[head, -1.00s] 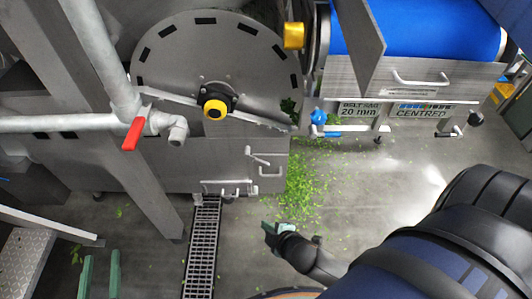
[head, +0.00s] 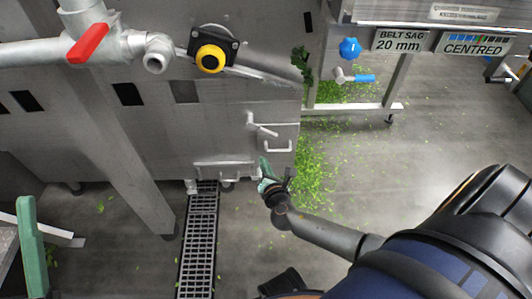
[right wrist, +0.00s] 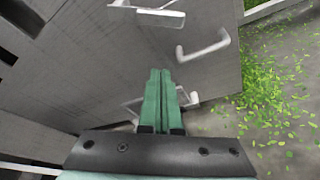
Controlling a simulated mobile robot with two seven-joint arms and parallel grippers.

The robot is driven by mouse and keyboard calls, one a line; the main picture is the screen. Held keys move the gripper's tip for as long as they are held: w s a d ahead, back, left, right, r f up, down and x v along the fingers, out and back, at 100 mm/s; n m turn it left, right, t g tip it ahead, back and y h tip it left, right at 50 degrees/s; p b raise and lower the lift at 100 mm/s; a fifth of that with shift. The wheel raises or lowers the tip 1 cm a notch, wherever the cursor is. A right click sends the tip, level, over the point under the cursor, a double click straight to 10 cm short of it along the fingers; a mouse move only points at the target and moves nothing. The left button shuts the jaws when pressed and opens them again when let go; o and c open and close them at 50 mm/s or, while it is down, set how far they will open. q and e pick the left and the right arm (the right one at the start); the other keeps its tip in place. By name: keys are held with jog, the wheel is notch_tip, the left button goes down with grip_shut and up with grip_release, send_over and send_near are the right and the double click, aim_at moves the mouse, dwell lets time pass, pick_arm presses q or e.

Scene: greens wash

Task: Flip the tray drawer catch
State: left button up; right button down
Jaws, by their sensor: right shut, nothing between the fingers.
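The machine's lower steel front carries a small lever-type catch (head: 263,129) above a U-shaped handle (head: 275,149). The lever also shows at the top of the right wrist view (right wrist: 150,12), with the U-shaped handle (right wrist: 204,46) below it. I cannot tell which fitting is the tray drawer's catch. My right gripper (head: 265,172) is shut and empty, just below the U-shaped handle. In the right wrist view its green fingers (right wrist: 158,85) are together, partly hiding a lower bar handle (right wrist: 188,101). One green finger of my left gripper (head: 32,245) shows at the lower left.
A floor drain grate (head: 199,240) runs below the machine. Chopped greens (head: 316,175) lie on the floor right of it. A conveyor frame (head: 398,85) stands at the upper right.

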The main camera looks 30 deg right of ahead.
jog(key=b+x, duration=0.3)
jog(key=x, duration=0.5)
pick_arm(q)
jog(key=shift+w+f+p, duration=0.1)
jog(key=shift+f+p, duration=0.75)
jog(key=shift+f, duration=0.1)
pick_arm(e)
jog(key=shift+s+d+r, duration=0.3)
jog(key=shift+d+r, duration=0.2)
jog(key=shift+r, duration=0.3)
jog(key=shift+s+d+r, duration=0.3)
jog(key=shift+d+r, duration=0.2)
jog(key=shift+r, duration=0.3)
pick_arm(q)
jog(key=shift+r+p, duration=0.6)
pick_arm(e)
jog(key=shift+d+r, duration=0.15)
jog(key=shift+r, duration=0.05)
pick_arm(q)
jog(key=shift+r, duration=0.1)
